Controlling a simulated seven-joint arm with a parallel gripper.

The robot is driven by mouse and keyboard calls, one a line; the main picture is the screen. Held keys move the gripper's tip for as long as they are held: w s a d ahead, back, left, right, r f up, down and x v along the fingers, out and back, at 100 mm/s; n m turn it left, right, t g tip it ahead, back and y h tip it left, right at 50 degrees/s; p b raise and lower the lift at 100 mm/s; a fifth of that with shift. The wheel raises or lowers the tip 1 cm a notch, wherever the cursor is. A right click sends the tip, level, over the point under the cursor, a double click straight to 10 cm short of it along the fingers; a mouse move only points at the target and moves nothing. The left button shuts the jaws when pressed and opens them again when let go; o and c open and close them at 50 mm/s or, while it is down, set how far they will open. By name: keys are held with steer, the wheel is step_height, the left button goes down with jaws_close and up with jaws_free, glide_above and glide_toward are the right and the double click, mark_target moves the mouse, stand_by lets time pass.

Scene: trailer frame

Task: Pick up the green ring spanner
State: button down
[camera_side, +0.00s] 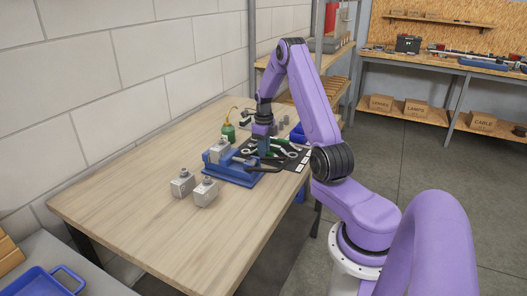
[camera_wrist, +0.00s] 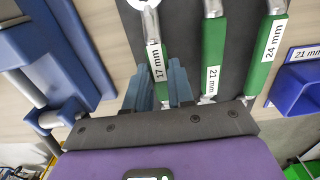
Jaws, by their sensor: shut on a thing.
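Several green-handled spanners lie side by side on a dark mat (camera_wrist: 185,20). In the wrist view they are labelled: the 17 mm spanner (camera_wrist: 154,35), the 21 mm spanner (camera_wrist: 211,50) and the 24 mm spanner (camera_wrist: 268,55). A rounded ring end shows at the top of the 17 mm one. My gripper (camera_wrist: 160,80) has its two blue-grey fingers on either side of the 17 mm spanner's handle and is shut on it. In the side view my gripper (camera_side: 263,154) is down at the mat (camera_side: 298,162); its fingertips are hard to make out.
A blue vice (camera_side: 232,173) stands close beside my gripper. Two grey blocks (camera_side: 183,184) (camera_side: 205,192) sit in front of it. A green oil can (camera_side: 228,133) is behind. A blue bin (camera_wrist: 299,88) is right of the spanners. The near tabletop is clear.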

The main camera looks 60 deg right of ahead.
steer(key=shift+r, duration=0.65)
steer(key=shift+s+a+r, duration=1.5)
steer(key=shift+s+r, duration=0.3)
steer(key=shift+r, duration=0.1)
steer(key=shift+s+a+r, duration=1.5)
steer(key=shift+s+r, duration=0.3)
steer(key=shift+r, duration=0.15)
steer(key=shift+s+a+r, duration=1.5)
steer(key=shift+s+r, duration=0.3)
steer(key=shift+r, duration=0.1)
steer(key=c, duration=1.5)
jaws_free()
jaws_close()
